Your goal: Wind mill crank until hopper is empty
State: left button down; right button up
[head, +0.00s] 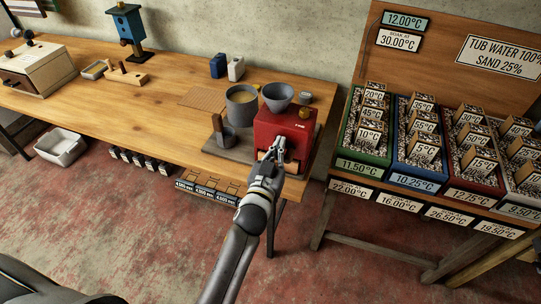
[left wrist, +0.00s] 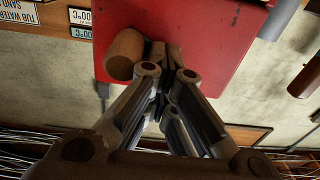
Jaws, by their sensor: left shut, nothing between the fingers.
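The mill is a red box (head: 290,124) on a dark base at the right end of the workbench. A grey funnel-shaped hopper (head: 277,97) sits on top; I cannot tell how much is in it. My left gripper (head: 279,143) reaches the mill's front face and is shut and empty. In the left wrist view my fingertips (left wrist: 166,55) are together close to the red face (left wrist: 205,35). A round wooden piece, apparently the crank handle (left wrist: 124,54), is just beside them, not between them. The rest of the crank is hidden by my gripper.
To the right is a stand of labelled trays (head: 365,145). A white bin (head: 61,147) is on the floor.

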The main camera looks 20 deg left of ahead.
pick_arm(q)
jog(key=shift+h, duration=0.3)
jog(key=f, duration=0.3)
jog(key=f+b, duration=0.1)
jog(key=shift+s+d+f, duration=0.15)
jog(key=shift+s+f, duration=0.2)
jog(key=shift+s, duration=0.05)
jog(key=shift+a, duration=0.5)
jog(key=shift+w+f+g, duration=0.15)
jog(key=shift+f+g, duration=0.05)
jog(key=shift+g, duration=0.1)
jog(key=shift+w+d+f+m, duration=0.2)
jog(key=shift+w+m, duration=0.1)
jog(key=shift+w, duration=0.2)
jog(key=shift+r, duration=0.15)
jog(key=shift+s+a+r, duration=0.15)
jog(key=shift+a+r, duration=0.05)
jog(key=shift+a, duration=0.1)
jog(key=shift+a+f, duration=0.5)
jog(key=shift+a, duration=0.2)
jog(key=shift+a+f, duration=0.15)
jog(key=shift+a, duration=0.35)
jog(key=shift+a+f, duration=0.15)
jog(key=shift+a, duration=0.35)
pick_arm(e)
jog(key=shift+f, duration=0.95)
